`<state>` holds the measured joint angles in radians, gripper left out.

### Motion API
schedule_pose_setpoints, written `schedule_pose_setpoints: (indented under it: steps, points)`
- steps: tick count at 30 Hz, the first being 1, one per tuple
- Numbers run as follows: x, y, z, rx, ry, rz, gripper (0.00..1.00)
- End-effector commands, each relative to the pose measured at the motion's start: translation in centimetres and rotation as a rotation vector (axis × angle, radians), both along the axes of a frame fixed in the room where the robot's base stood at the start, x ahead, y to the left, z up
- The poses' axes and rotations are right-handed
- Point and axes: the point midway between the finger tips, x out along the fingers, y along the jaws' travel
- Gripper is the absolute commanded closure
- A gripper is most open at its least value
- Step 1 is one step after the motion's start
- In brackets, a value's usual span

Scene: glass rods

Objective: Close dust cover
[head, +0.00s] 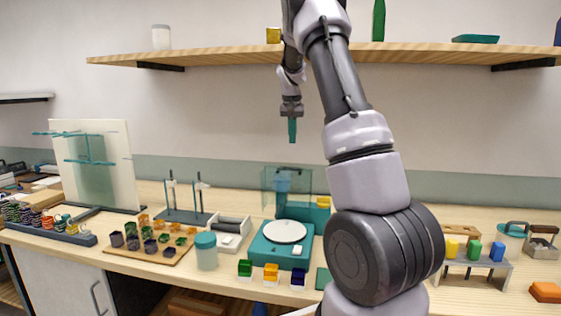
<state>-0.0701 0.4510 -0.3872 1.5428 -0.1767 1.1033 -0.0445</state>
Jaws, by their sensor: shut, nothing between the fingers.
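A teal device (262,250) with a round white plate (285,232) stands on the bench near the middle. A clear teal-tinted dust cover (275,184) stands raised at the back of the device, and the white plate is uncovered. My gripper (292,138) points down, shut and empty, in the air above the dust cover and apart from it. Whether the cover is hinged to the device cannot be made out.
A jar with a teal lid (206,250) stands left of the device. Small coloured blocks (271,273) stand in front of it. A wooden shelf (220,57) with a few items runs above. My arm hides part of the bench to the right.

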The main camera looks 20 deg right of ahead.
Motion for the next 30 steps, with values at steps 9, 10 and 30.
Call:
schedule_pose_setpoints:
  steps: [9,10,30]
  points:
    - [0.9,-0.7,-3.7,-0.005,0.009,-0.002,1.00]
    - [1.0,-0.8,-4.4,-0.007,0.009,-0.003,1.00]
    - [-1.0,0.6,-9.6,-0.006,0.003,-0.002,1.00]
